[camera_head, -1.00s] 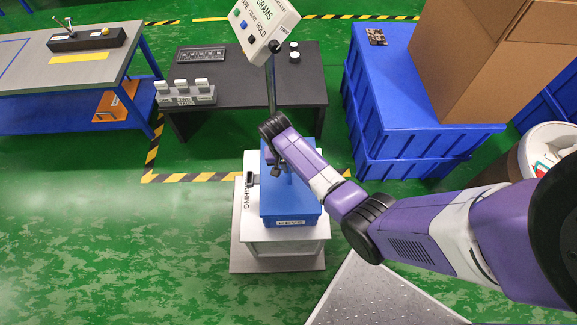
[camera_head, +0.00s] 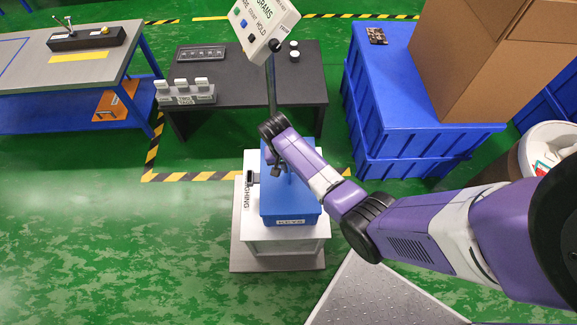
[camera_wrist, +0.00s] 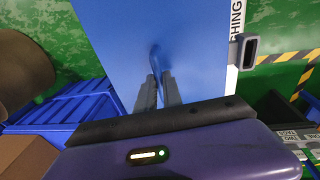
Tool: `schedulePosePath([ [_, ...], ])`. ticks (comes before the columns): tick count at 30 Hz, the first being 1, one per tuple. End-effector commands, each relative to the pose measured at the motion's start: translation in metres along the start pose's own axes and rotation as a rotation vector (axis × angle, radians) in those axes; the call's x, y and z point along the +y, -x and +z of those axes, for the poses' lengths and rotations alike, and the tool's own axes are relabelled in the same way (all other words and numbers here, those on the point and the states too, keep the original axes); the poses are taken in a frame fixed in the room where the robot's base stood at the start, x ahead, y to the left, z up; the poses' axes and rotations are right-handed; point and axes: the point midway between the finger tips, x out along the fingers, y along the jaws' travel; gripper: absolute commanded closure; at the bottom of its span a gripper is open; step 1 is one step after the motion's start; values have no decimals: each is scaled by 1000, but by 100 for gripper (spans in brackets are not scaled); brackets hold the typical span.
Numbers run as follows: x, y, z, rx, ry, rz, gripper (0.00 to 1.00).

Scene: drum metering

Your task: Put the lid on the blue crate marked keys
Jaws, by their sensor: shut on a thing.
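The blue crate marked KEYS (camera_head: 290,221) stands on a white weighing platform in the head view, its label facing the near side. A flat blue lid (camera_head: 292,203) lies over the crate's top and lines up with it; I cannot tell whether a small gap is left under it. In the wrist view the lid (camera_wrist: 200,45) fills the middle, with a blue upright handle (camera_wrist: 156,62). My gripper (camera_wrist: 158,88) is shut on that handle.
The white weighing platform (camera_head: 258,243) carries a post with a display (camera_head: 262,25) behind the crate. A dark table (camera_head: 240,90) stands behind. Blue crates (camera_head: 395,95) and a cardboard box (camera_head: 490,60) stand at right. Green floor is free at left.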

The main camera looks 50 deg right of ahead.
Motion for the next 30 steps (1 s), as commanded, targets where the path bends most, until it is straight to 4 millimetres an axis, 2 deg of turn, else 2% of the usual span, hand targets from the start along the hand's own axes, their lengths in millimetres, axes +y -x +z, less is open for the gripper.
schedulePosePath([
  [4, 0, 1, -1, 1, -1, -1, 100],
  [5, 0, 1, -1, 1, -1, -1, 86],
  [8, 0, 0, -1, 1, -1, 0, 66],
  [15, 0, 0, 0, 0, -1, 0, 64],
  [18, 0, 0, 0, -1, -1, 0, 45],
  [19, 0, 0, 0, -1, -1, 0, 42],
  [30, 0, 2, 0, 0, -1, 0, 42],
])
